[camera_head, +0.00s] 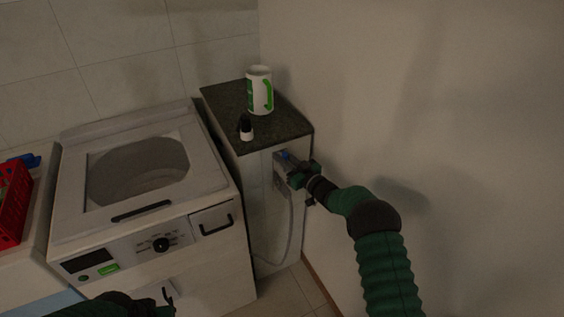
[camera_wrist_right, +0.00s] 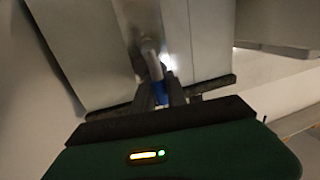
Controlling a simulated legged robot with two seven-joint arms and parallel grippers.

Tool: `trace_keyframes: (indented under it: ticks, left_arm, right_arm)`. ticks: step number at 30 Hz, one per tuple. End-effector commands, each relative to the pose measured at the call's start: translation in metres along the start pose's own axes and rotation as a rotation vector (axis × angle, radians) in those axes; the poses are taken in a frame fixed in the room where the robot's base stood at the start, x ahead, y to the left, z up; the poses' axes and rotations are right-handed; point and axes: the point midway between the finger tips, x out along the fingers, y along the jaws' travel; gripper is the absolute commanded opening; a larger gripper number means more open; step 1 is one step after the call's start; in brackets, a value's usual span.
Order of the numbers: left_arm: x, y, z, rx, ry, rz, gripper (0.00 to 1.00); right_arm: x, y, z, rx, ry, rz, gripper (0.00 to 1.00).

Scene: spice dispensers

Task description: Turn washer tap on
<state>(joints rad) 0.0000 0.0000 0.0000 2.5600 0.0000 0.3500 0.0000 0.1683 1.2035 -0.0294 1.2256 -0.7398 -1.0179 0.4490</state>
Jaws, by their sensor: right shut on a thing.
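The washer tap (camera_head: 285,156), with a blue part, is on the front of the narrow cabinet to the right of the washer (camera_head: 160,215). My right gripper (camera_head: 291,166) is at the tap and partly covers it. In the right wrist view the blue part of the tap (camera_wrist_right: 159,90) sits between the fingers of my right gripper (camera_wrist_right: 168,92), which is shut on it. A grey metal pipe piece rises from it. My left gripper (camera_head: 168,296) shows at the bottom edge, in front of the washer; its jaws are too dark to read.
A hose (camera_head: 290,225) hangs below the tap. A red basket (camera_head: 12,205) stands at far left. A plain wall is close at right.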

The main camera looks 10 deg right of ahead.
Motion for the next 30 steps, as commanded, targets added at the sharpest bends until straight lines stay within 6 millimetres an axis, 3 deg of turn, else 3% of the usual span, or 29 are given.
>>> trace_keyframes:
  ticks: [1,21,22,24,26,30]
  left_arm:
    - [0.0024,0.0000,0.0006,0.000,0.000,0.000,0.00]
    - [0.0042,0.0000,0.0010,0.000,0.000,0.000,0.00]
    - [0.0042,0.0000,0.0010,0.000,0.000,0.000,0.00]
    - [0.0042,0.0000,0.0010,0.000,0.000,0.000,0.00]
    - [0.0041,0.0000,0.0010,0.000,0.000,0.000,0.00]
    - [0.0039,0.0000,0.0009,0.000,0.000,0.000,0.00]
  right_arm:
    - [-0.0023,0.0001,0.0099,0.021,-0.013,0.000,0.00]
    - [-0.0031,0.0039,0.0097,0.085,-0.001,0.002,0.00]
    - [-0.0031,0.0040,0.0096,0.085,-0.001,0.002,0.21]
    - [-0.0029,0.0041,0.0086,0.084,0.001,0.002,0.30]
    - [-0.0026,0.0041,0.0071,0.083,0.003,0.002,0.38]
    - [-0.0023,0.0039,0.0044,0.081,0.008,0.001,0.38]
